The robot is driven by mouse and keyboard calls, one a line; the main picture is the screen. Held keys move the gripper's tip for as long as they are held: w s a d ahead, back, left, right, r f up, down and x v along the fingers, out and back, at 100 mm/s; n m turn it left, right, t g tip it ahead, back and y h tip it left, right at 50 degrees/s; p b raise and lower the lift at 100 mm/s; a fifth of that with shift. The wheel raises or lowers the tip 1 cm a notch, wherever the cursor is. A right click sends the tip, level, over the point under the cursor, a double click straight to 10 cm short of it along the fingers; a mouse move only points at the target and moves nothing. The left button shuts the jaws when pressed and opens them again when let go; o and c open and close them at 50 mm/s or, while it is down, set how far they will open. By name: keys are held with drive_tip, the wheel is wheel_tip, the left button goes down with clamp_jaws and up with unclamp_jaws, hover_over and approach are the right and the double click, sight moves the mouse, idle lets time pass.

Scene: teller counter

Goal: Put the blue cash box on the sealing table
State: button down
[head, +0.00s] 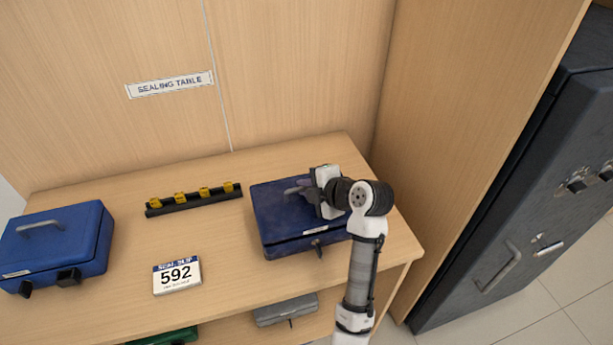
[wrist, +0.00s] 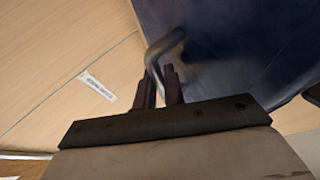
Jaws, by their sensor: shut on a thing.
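A blue cash box (head: 275,222) is at the right part of the sealing table (head: 222,268), under my gripper (head: 300,190). My gripper is shut on the box's metal handle. In the wrist view the handle (wrist: 163,45) passes between the fingers of my gripper (wrist: 160,85), with the dark blue lid (wrist: 235,45) beyond. The box looks level and appears to rest on the tabletop, but I cannot tell if its underside touches. My arm hides its right part. The sign "SEALING TABLE" (head: 170,85) is on the wall behind.
Another blue cash box (head: 60,245) sits at the table's left end. A black rack with yellow pieces (head: 195,199) and a "592" card (head: 177,275) are between the boxes. A grey box (head: 285,310) and a green box (head: 165,338) are below. A dark safe (head: 520,220) stands right.

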drive_tip(key=shift+f, duration=0.15)
drive_tip(key=c, duration=1.9)
unclamp_jaws()
drive_tip(key=shift+f, duration=0.2)
drive_tip(key=o, duration=0.4)
drive_tip(key=shift+s+r, duration=0.1)
drive_tip(key=b+v, duration=0.4)
drive_tip(key=v, duration=0.8)
